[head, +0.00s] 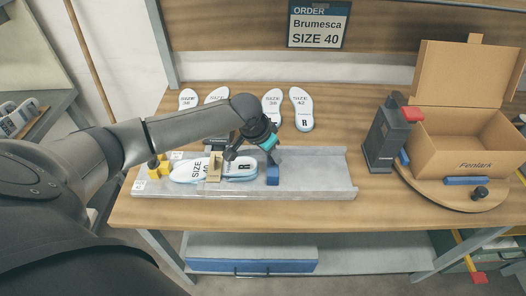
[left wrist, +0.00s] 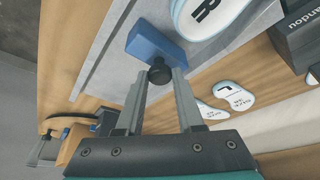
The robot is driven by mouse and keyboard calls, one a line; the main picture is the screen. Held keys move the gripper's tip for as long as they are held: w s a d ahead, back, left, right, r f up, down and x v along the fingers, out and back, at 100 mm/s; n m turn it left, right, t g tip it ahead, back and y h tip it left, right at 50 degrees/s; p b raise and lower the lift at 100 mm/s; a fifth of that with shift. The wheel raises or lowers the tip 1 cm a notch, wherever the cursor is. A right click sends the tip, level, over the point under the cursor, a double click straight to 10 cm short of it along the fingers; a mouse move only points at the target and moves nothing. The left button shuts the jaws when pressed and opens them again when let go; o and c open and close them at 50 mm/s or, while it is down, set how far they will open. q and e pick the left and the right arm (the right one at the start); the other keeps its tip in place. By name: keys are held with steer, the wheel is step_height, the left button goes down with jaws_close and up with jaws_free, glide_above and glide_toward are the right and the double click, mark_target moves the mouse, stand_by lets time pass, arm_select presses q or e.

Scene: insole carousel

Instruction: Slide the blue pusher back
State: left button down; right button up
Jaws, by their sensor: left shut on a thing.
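The blue pusher (head: 273,174) stands in the grey metal channel (head: 320,175), just right of the insoles. In the left wrist view the blue pusher (left wrist: 155,45) has a black knob (left wrist: 160,72) on it. My left gripper (left wrist: 160,77) is shut on this knob, one finger on each side. In the head view my left gripper (head: 272,153) is above the pusher. White insoles marked R and SIZE 40 (head: 238,167) lie in the channel to the left of the pusher, passing a tan upright piece (head: 214,168). My right gripper is not in view.
The channel is bare to the right of the pusher. Several insoles (head: 302,110) lie on the table behind it. A black device with a red top (head: 387,135) and an open cardboard box (head: 465,150) on a round wooden board stand at the right.

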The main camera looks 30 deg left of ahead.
arm_select(q)
steer(key=w+d, duration=0.1)
steer(key=d, duration=0.1)
steer(key=w+d, duration=0.2)
steer(key=d, duration=0.1)
steer(key=w+d+p, duration=0.1)
steer(key=d, duration=0.1)
steer(key=shift+w+d+r, duration=0.1)
steer(key=shift+w+d, duration=0.2)
steer(key=shift+d, duration=0.05)
steer(key=w+d, duration=0.1)
steer(key=d, duration=0.2)
steer(key=w+d+b, duration=0.1)
steer(key=w+d, duration=0.3)
steer(key=d, duration=0.1)
steer(key=shift+w+d+f+b, duration=0.2)
steer(key=shift+d+b, duration=0.1)
steer(key=shift+b, duration=0.1)
steer(key=shift+w+d, duration=0.3)
steer(key=shift+d, duration=0.25)
steer(key=shift+d+r, duration=0.15)
steer(key=c, duration=0.5)
jaws_free()
steer(key=shift+w+d, duration=0.15)
steer(key=shift+w, duration=0.05)
steer(key=shift+c, duration=0.2)
